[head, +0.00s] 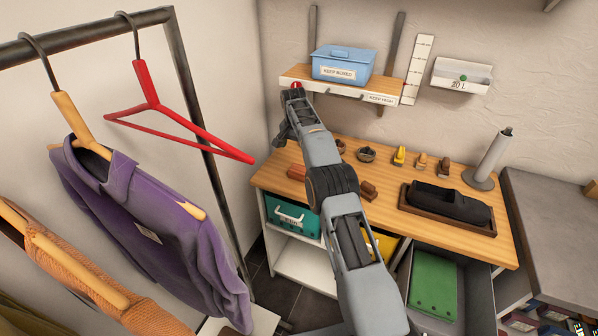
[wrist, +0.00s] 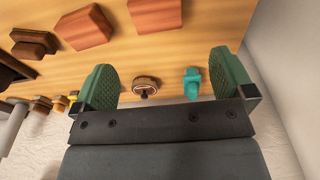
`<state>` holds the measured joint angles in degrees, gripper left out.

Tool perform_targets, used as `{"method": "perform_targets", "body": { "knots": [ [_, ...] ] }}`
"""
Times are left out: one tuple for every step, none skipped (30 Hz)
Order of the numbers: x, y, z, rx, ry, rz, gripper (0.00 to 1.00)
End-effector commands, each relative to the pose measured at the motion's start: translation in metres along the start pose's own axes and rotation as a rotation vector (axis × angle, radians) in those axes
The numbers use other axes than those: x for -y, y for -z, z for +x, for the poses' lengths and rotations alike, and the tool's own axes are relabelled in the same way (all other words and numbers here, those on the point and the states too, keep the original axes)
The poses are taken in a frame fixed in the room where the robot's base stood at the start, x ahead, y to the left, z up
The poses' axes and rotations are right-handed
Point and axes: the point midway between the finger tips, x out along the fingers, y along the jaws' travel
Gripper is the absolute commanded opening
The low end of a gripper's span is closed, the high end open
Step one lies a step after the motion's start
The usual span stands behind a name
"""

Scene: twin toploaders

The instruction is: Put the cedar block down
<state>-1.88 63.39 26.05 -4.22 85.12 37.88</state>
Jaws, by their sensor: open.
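Two reddish-brown wooden blocks, one on the left (wrist: 84,27) and one on the right (wrist: 155,14), lie on the wooden tabletop in the wrist view. I cannot tell which is the cedar block. A reddish block (head: 296,172) also shows near the bench's left end in the head view. My gripper (wrist: 167,82) is open, its two green-padded fingers wide apart with nothing held between them. Both blocks are beyond the fingertips and apart from them. In the head view my arm covers part of the bench and the gripper's fingers are hard to make out.
A round brown tin (wrist: 146,87) and a small teal item (wrist: 192,82) show between the fingers in the wrist view. A shelf (head: 345,90) with a blue bin (head: 342,64) is above the bench (head: 440,222). A dark tray (head: 406,208) stands right. A clothes rack (head: 190,85) stands left.

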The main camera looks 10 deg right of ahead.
Motion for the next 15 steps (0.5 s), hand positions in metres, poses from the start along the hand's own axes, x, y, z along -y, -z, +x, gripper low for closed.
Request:
{"method": "perform_targets", "body": {
  "knots": [
    [0.000, 0.000, 0.011, 0.002, -0.002, 0.003, 1.00],
    [0.000, 0.000, 0.017, 0.002, -0.002, 0.004, 1.00],
    [0.000, 0.000, 0.025, 0.003, -0.003, 0.004, 1.00],
    [0.000, 0.000, 0.030, 0.002, -0.003, 0.004, 1.00],
    [0.000, 0.000, 0.035, 0.003, -0.003, 0.004, 1.00],
    [0.000, 0.000, 0.042, 0.002, -0.003, 0.004, 1.00],
    [0.000, 0.000, 0.047, 0.002, -0.003, 0.004, 1.00],
    [-0.001, 0.000, 0.052, 0.003, -0.003, 0.004, 1.00],
    [-0.001, 0.000, 0.057, 0.001, -0.002, 0.004, 1.00],
    [-0.001, 0.000, 0.061, 0.001, -0.002, 0.004, 1.00],
    [-0.001, 0.000, 0.064, 0.001, -0.002, 0.004, 1.00],
    [0.000, 0.000, 0.069, 0.001, -0.001, 0.004, 1.00],
    [-0.001, 0.000, 0.072, 0.001, -0.001, 0.003, 1.00],
    [-0.001, 0.000, 0.074, 0.001, -0.002, 0.003, 1.00],
    [-0.001, 0.000, 0.077, 0.001, -0.002, 0.003, 1.00]
  ]
}}
